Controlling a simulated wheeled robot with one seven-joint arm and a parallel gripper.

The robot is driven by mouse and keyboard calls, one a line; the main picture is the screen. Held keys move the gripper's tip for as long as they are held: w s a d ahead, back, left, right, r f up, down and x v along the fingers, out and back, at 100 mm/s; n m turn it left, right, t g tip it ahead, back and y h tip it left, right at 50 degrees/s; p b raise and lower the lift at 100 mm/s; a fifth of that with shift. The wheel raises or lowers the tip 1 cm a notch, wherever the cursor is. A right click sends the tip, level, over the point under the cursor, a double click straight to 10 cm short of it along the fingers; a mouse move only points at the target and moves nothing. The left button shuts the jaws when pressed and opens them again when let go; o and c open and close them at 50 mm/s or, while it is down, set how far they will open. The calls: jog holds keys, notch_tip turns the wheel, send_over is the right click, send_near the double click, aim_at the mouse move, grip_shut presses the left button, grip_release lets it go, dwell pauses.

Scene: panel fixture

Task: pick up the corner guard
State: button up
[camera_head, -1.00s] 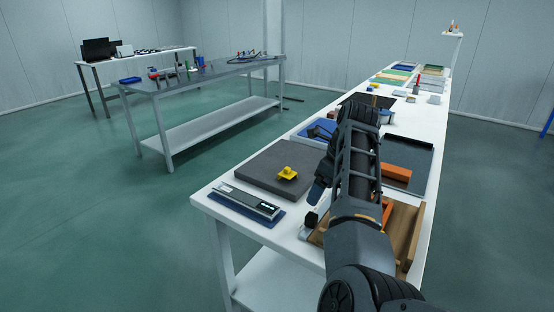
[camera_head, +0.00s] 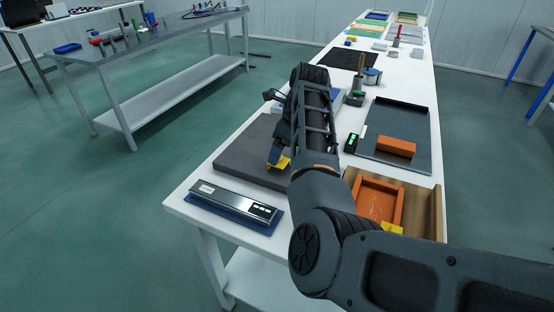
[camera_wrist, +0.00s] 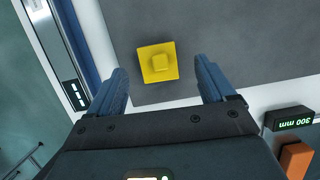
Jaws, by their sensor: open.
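The yellow corner guard (camera_head: 284,163), a square plate with a small raised block, lies on a dark grey slab (camera_head: 235,158). In the head view my arm hides part of it. In the wrist view the whole corner guard (camera_wrist: 158,62) shows ahead of and between my fingertips, slightly turned. My gripper (camera_wrist: 160,70) is open, one finger on each side, and nothing is held. I cannot tell the exact height of the fingertips above the slab. In the head view my gripper (camera_head: 275,153) is over the slab's right part, at the corner guard.
A metal device on a blue mat (camera_head: 222,217) lies at the near table edge. To the right are a wooden fixture (camera_head: 421,207) with an orange frame (camera_head: 377,204), a second yellow piece (camera_head: 391,228), and a dark tray (camera_head: 413,119) with an orange block (camera_head: 396,146). A small display reads 300 mm (camera_wrist: 290,118).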

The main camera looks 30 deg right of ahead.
jog(key=x, duration=0.4)
jog(key=shift+s, duration=0.2)
jog(key=shift+c, duration=0.3)
jog(key=c, duration=1)
